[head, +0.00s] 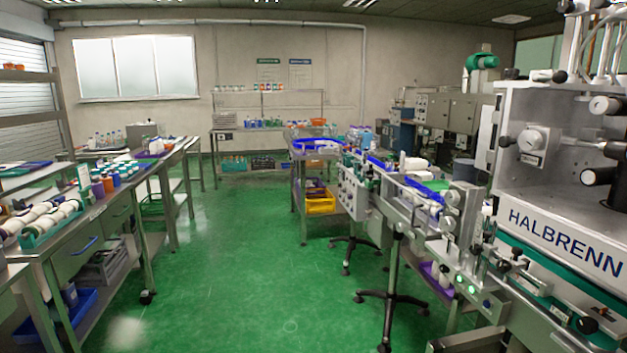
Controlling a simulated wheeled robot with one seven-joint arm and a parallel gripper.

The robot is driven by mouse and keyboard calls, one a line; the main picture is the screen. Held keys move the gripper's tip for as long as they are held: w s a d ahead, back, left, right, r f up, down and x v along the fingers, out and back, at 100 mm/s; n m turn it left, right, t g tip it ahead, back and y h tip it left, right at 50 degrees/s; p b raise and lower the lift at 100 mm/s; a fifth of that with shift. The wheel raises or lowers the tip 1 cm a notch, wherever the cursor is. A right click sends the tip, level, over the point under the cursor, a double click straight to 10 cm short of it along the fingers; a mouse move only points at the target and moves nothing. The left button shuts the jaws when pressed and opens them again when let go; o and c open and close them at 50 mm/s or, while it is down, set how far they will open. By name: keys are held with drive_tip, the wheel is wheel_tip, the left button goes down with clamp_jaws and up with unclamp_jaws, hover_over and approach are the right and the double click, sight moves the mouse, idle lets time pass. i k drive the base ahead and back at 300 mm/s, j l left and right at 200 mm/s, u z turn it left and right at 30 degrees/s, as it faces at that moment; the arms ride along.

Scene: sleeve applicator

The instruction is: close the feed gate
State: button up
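The sleeve applicator (565,238), a large grey metal machine marked HALBRENN, stands close on the right of the head view. A conveyor line (408,205) with blue and green parts runs from it toward the back of the room. I cannot pick out the feed gate for certain among the small blocks, knobs and rails along the conveyor, so I cannot tell whether it is open or shut. A grey block with round knobs (460,205) stands over the conveyor beside the machine. My gripper is not in view.
The green floor (240,260) is clear between the left workbench (85,225) and the conveyor. Dark stand feet (395,298) spread on the floor under the conveyor. A yellow crate (320,203) sits low on a cart, with shelving (267,105) against the back wall.

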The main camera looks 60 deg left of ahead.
sight(370, 183)
drive_tip(key=u, duration=1.7)
drive_tip(key=i+j, duration=0.2)
drive_tip(key=i, duration=0.45)
drive_tip(key=i+j, duration=0.2)
drive_tip(key=i, duration=0.45)
drive_tip(key=i+j, duration=0.2)
drive_tip(key=i, duration=0.45)
drive_tip(key=i+j+u, duration=0.1)
drive_tip(key=i, duration=0.55)
drive_tip(key=i+j, duration=0.2)
drive_tip(key=i, duration=0.45)
drive_tip(key=i+j, duration=0.15)
drive_tip(key=i, duration=0.5)
